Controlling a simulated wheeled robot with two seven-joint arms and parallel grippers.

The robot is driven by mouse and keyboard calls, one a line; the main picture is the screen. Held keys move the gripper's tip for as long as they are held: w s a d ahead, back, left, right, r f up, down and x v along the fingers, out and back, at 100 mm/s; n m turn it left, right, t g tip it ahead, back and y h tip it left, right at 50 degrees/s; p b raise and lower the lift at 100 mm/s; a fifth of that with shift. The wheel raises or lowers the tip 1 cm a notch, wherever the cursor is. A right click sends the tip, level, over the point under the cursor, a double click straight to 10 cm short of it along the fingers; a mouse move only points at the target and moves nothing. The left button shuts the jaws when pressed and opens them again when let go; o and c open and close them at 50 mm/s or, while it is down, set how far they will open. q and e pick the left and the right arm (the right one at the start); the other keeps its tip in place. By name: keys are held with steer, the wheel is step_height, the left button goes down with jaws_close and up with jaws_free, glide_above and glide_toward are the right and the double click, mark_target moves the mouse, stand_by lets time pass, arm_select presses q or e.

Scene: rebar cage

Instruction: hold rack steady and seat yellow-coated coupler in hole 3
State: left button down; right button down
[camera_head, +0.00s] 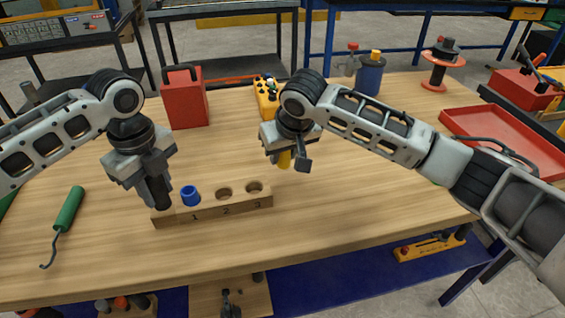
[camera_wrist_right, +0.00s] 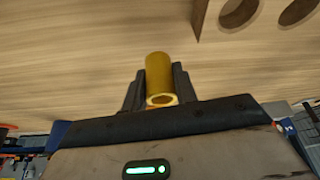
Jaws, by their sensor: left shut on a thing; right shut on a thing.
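The wooden rack (camera_head: 236,205) lies on the workbench, with holes numbered 1, 2 and 3. A blue coupler (camera_head: 190,195) stands in hole 1. Hole 2 (camera_head: 224,193) and hole 3 (camera_head: 254,187) are empty. My left gripper (camera_head: 160,203) is shut on the rack's left end. My right gripper (camera_head: 285,155) is shut on the yellow-coated coupler (camera_head: 285,160), to the right of and behind hole 3, apart from the rack. In the right wrist view the yellow coupler (camera_wrist_right: 159,78) sits between the fingers, and part of the rack (camera_wrist_right: 214,12) shows at the top right.
A green-handled hook tool (camera_head: 69,212) lies left of the rack. A red box (camera_head: 185,97), a yellow block with holes (camera_head: 266,95) and a blue container (camera_head: 369,76) stand behind. A red tray (camera_head: 490,135) is at right. Bench right of the rack is clear.

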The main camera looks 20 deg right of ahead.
mark_target(284, 163)
steer(key=shift+f, duration=1.4)
steer(key=shift+f, duration=0.15)
steer(key=c, duration=1.1)
jaws_free()
